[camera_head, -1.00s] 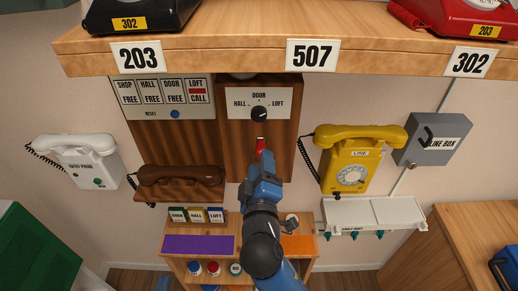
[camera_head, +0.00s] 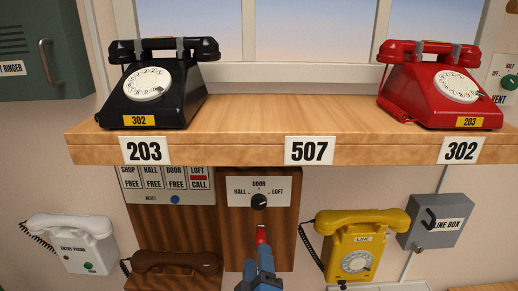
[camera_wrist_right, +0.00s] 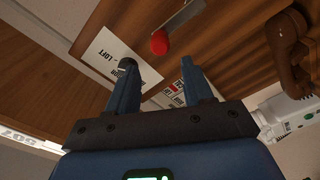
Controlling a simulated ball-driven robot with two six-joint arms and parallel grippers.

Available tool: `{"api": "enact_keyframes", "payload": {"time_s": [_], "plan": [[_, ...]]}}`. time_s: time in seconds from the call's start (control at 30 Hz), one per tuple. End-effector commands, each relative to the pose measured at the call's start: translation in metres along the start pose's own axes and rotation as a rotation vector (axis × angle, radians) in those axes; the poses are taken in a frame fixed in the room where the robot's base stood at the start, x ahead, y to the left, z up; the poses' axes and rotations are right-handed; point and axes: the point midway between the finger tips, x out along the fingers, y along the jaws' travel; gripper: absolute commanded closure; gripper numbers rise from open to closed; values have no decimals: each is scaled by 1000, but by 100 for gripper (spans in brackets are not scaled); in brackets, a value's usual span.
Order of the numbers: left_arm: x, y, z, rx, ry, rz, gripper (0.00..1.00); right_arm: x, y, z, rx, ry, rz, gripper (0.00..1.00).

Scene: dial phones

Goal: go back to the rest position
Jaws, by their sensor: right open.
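My right gripper (camera_head: 260,262) is at the bottom middle of the head view, in front of the wooden selector panel (camera_head: 285,235). In the right wrist view its two fingers (camera_wrist_right: 158,95) stand apart with nothing between them. A red-tipped lever (camera_head: 262,236) is just beyond the fingertips; its red knob (camera_wrist_right: 159,43) shows beyond the gap in the wrist view. The black selector knob (camera_head: 259,201) points toward LOFT, as far as I can tell. My left gripper is not in view.
A wooden shelf (camera_head: 250,150) overhangs the panel, bearing a black phone (camera_head: 150,95) and a red phone (camera_head: 425,90). A brown handset (camera_head: 175,262) is at left of the panel, a white entry phone (camera_head: 75,245) farther left. A yellow phone (camera_head: 352,250) and grey line box (camera_head: 440,222) are at right.

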Motion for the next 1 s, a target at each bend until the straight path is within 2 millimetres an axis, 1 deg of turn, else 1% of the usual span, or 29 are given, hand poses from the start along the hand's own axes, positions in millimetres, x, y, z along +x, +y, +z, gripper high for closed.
{"api": "enact_keyframes", "payload": {"time_s": [0.07, 0.13, 0.2, 0.27, 0.33, 0.37, 0.4, 0.47, 0.5, 0.57, 0.6, 0.63, 0.67, 0.7, 0.77, 0.8, 0.9, 1.0], "plan": [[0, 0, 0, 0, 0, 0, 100, -1, 0, -16, 46, 75, -3, 49], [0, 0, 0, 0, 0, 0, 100, -3, -1, -36, 111, 175, -15, 49], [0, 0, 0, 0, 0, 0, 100, -12, -10, -51, 187, 288, -52, 49], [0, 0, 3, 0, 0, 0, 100, -21, -21, -51, 258, 371, -94, 49], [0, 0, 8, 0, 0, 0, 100, -32, -36, -37, 351, 443, -146, 49], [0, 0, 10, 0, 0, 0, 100, -37, -41, -27, 394, 464, -166, 49], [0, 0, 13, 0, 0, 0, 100, -44, -47, -11, 452, 483, -190, 49], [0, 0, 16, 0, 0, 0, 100, -54, -53, 14, 537, 496, -214, 49], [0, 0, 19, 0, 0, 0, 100, -60, -56, 32, 591, 495, -224, 49], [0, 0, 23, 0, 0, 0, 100, -71, -58, 60, 670, 484, -230, 49], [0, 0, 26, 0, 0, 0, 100, -79, -59, 79, 721, 469, -228, 49], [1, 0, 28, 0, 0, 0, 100, -85, -60, 94, 758, 454, -223, 49], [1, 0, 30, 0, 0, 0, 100, -92, -60, 109, 793, 437, -216, 49], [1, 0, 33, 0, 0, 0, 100, -101, -60, 129, 839, 411, -202, 49], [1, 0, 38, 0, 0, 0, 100, -115, -60, 158, 899, 365, -176, 49], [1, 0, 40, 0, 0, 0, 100, -126, -60, 177, 933, 329, -155, 49], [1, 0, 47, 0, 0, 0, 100, -152, -62, 220, 994, 226, -102, 49], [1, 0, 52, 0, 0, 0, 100, -176, -69, 255, 1018, 112, -64, 49]]}}
